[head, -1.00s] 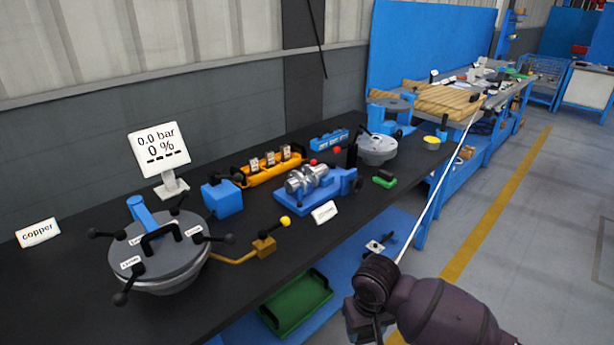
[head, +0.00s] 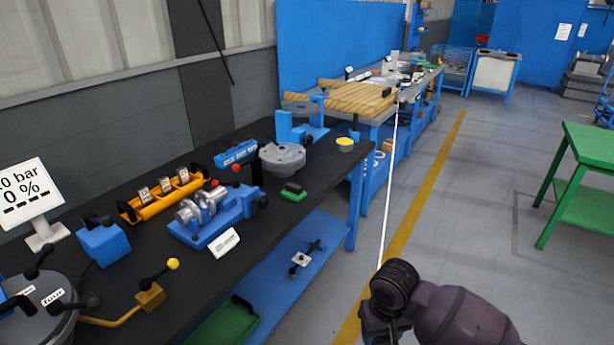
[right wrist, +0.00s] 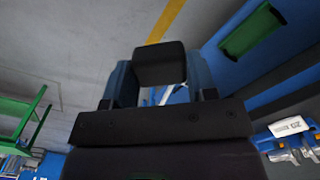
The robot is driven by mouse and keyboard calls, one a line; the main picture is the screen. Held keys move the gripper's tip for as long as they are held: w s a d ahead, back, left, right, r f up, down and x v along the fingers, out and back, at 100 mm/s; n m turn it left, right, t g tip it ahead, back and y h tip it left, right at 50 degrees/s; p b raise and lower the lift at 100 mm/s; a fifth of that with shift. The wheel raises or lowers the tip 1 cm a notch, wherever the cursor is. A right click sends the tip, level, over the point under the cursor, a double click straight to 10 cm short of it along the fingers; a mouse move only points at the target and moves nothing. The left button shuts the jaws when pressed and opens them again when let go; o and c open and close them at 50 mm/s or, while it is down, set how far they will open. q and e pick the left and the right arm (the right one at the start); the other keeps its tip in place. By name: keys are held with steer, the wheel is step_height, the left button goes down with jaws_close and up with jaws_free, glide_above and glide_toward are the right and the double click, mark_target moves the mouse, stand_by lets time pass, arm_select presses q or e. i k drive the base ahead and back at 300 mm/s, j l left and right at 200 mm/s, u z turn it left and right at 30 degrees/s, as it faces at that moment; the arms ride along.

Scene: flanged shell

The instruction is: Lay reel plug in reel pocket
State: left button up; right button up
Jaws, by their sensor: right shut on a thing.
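My right gripper (head: 380,326) is low in the head view, over the floor in front of the bench, seen partly from behind. In the right wrist view the right gripper (right wrist: 160,72) is shut on a dark block, which I take to be the reel plug (right wrist: 160,62). A thin white line (head: 390,185) runs taut from the near corner of the far wooden-topped bench to my right gripper. A small dark piece (head: 387,92) sits at that corner; I cannot tell whether it is the reel. I cannot pick out the reel pocket. My left gripper is not in view.
The black-topped bench (head: 140,262) at left carries a blue fixture with a metal shaft (head: 205,218), an orange tray (head: 160,198) and a grey round housing (head: 282,158). A green table (head: 590,150) stands at right. The floor (head: 480,215) between is open.

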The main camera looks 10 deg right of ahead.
mark_target(402, 85)
steer(key=i+l+z, duration=0.25)
steer(key=z, duration=0.15)
steer(key=i+l+z, duration=0.45)
steer(key=i+z, duration=0.2)
steer(key=i, duration=0.15)
steer(key=i+z, duration=0.3)
steer(key=i, duration=1.85)
steer(key=i+l, duration=0.1)
steer(key=i, duration=1.65)
steer(key=i+u, duration=0.4)
steer(key=i+l+u, duration=0.1)
steer(key=i+u, duration=0.3)
steer(key=i+l+u, duration=0.1)
steer(key=i+u, duration=0.3)
steer(key=i+l+u, duration=0.15)
steer(key=u, duration=0.3)
steer(key=i+l+u, duration=0.25)
steer(key=u, duration=0.15)
steer(key=i+l+u, duration=0.2)
steer(key=u, duration=0.25)
steer(key=k+l, duration=0.05)
steer(key=l, duration=0.05)
